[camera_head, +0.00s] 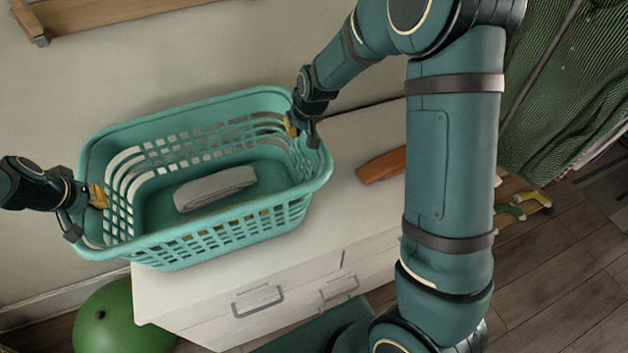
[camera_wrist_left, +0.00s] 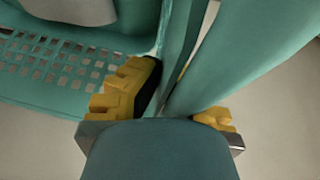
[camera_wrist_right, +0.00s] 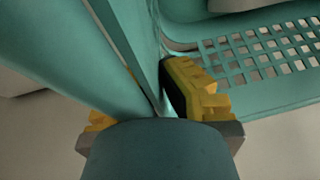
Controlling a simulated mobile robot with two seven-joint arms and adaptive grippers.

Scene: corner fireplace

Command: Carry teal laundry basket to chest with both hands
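The teal laundry basket (camera_head: 215,225) is upright at the white chest (camera_head: 370,215), over its left part and overhanging its left end. I cannot tell whether its bottom touches the chest top. A folded grey cloth (camera_head: 215,188) lies inside it. My left gripper (camera_head: 84,213) is shut on the basket's left end wall, with one finger inside and one outside; the wall (camera_wrist_left: 182,80) shows between its fingers. My right gripper (camera_head: 302,131) is shut on the right end wall in the same way, and the wall (camera_wrist_right: 130,60) passes between its fingers.
A brown-orange object (camera_head: 382,165) lies on the chest top, right of the basket. A green ball (camera_head: 112,318) stands on the floor at the chest's left. Green fabric (camera_head: 575,90) hangs at the right. A wooden frame (camera_head: 100,14) is on the wall above.

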